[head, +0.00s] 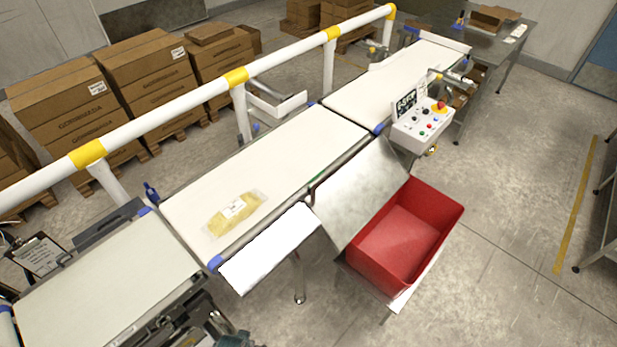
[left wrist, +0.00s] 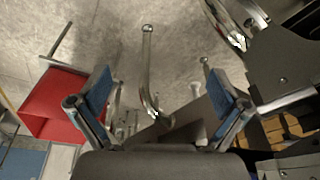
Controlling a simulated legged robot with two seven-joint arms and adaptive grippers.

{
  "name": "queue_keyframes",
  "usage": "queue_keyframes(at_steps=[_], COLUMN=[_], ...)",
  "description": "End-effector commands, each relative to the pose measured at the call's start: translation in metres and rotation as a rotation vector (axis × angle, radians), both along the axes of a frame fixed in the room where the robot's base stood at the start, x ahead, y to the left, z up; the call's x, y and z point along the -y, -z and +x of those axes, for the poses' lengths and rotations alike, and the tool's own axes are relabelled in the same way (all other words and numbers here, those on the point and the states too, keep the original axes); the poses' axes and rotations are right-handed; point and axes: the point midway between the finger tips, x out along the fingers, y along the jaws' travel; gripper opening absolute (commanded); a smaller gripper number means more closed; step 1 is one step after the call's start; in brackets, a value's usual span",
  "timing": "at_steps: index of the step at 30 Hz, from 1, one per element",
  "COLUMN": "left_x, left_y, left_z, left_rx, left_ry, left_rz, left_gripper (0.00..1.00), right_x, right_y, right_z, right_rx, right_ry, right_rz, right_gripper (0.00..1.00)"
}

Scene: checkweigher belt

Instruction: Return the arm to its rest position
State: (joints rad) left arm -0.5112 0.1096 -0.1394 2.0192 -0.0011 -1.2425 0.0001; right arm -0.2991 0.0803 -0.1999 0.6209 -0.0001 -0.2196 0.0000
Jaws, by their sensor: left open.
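My left gripper (left wrist: 162,94) shows in the left wrist view with its two blue-padded fingers spread wide. Nothing is between the pads; behind them are the grey floor and metal legs. In the head view, part of my left arm shows at the bottom edge, left of the middle, and its gripper cannot be made out clearly. My right gripper is in neither view. A clear bag with yellow contents and a white label (head: 235,212) lies flat on the white checkweigher belt (head: 285,150), apart from my arm.
A red bin (head: 432,205) stands right of the belt below a metal chute (head: 362,190); it also shows in the left wrist view (left wrist: 55,105). A control box (head: 422,128) with an emergency stop is beside the belt. A white-and-yellow rail (head: 190,100) runs behind. Floor is clear at right.

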Motion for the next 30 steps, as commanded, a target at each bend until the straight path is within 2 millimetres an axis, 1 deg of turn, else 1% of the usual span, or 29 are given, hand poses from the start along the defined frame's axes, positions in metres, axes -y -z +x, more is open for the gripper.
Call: queue_keyframes(at_steps=[1, 2, 3, 5, 6, 8, 9, 11, 12, 14, 15, 18, 21, 24, 30], left_x=[0.0, 0.0, -0.001, -0.002, -0.003, -0.006, -0.007, -0.011, -0.014, -0.018, -0.021, -0.028, -0.032, -0.034, -0.035], left_y=[0.023, 0.037, 0.057, 0.091, 0.116, 0.152, 0.174, 0.204, 0.222, 0.243, 0.254, 0.273, 0.282, 0.285, 0.286], left_z=[-0.003, -0.006, -0.01, -0.02, -0.029, -0.047, -0.061, -0.084, -0.101, -0.126, -0.142, -0.175, -0.196, -0.207, -0.209], left_rx=[-0.015, -0.021, -0.031, -0.046, -0.058, -0.075, -0.086, -0.103, -0.114, -0.127, -0.135, -0.151, -0.159, -0.163, -0.163], left_ry=[0.002, 0.003, 0.004, 0.007, 0.009, 0.013, 0.015, 0.019, 0.022, 0.025, 0.026, 0.031, 0.034, 0.036, 0.036], left_rz=[0.001, 0.002, 0.003, 0.004, 0.006, 0.008, 0.008, 0.01, 0.012, 0.013, 0.015, 0.017, 0.019, 0.02, 0.02], left_gripper=[1.0, 1.0, 1.0, 1.0, 1.0, 1.0, 1.0, 1.0, 1.0, 1.0, 1.0, 1.0, 1.0, 1.0, 1.0], right_x=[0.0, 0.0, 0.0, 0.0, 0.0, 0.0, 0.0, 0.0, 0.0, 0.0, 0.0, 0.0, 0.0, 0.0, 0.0], right_y=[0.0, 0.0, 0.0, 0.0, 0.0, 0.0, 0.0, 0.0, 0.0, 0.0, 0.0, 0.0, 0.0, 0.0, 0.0], right_z=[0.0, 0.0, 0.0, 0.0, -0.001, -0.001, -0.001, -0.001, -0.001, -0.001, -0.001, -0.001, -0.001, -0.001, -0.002], right_rx=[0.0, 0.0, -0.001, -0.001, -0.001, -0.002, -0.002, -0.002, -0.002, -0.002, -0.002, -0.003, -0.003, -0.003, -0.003], right_ry=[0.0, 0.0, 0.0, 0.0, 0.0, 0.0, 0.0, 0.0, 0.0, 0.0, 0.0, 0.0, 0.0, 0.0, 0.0], right_rz=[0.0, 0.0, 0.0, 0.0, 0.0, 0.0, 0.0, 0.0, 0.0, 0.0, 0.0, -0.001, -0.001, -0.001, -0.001], right_gripper=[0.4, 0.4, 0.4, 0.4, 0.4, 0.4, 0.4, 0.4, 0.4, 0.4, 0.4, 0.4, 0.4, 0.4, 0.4])
